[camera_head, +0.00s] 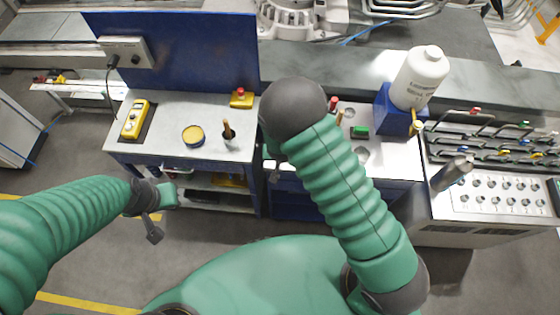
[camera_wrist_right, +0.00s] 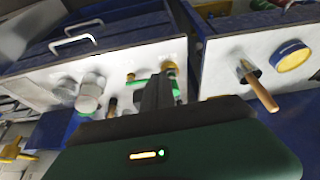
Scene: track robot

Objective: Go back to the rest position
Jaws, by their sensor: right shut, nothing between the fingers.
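My right arm reaches up over the bench in the head view, bent at a dark joint. Its gripper is mostly hidden behind the arm, with a small dark part showing beside the bench edge. In the wrist view my right gripper (camera_wrist_right: 160,88) is shut and empty, its dark fingers pointing at the bench top. My left gripper (camera_head: 153,234) hangs low in front of the left workbench, clear of it. It is small and dark, and its fingers cannot be made out.
A white bottle (camera_head: 420,78) stands in a blue holder (camera_head: 393,116) at right. Floor in front is clear.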

